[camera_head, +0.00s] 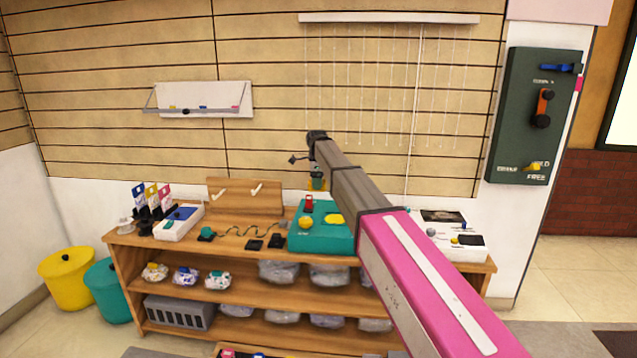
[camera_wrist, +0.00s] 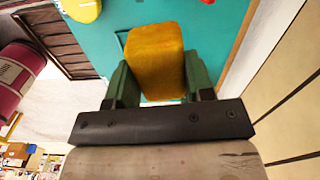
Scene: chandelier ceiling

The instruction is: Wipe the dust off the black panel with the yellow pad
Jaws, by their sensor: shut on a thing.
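My gripper (camera_wrist: 157,62) is shut on the yellow pad (camera_wrist: 155,45), with one green finger on each side of it. In the wrist view the pad is in front of a teal surface; I cannot tell whether it touches it. In the head view my gripper (camera_head: 317,181) is small, above the back of the teal box (camera_head: 338,241), and the pad is hard to make out there. A dark panel (camera_head: 443,216) with pale marks lies on the right part of the bench top; I cannot tell whether the marks are dust.
The wooden bench (camera_head: 230,262) stands against the wall. The teal box carries a yellow oval (camera_head: 335,219) and a red part (camera_head: 309,203). A blue-topped white box (camera_head: 180,222) is at left, a white device (camera_head: 462,247) at right. My arm hides part of the bench.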

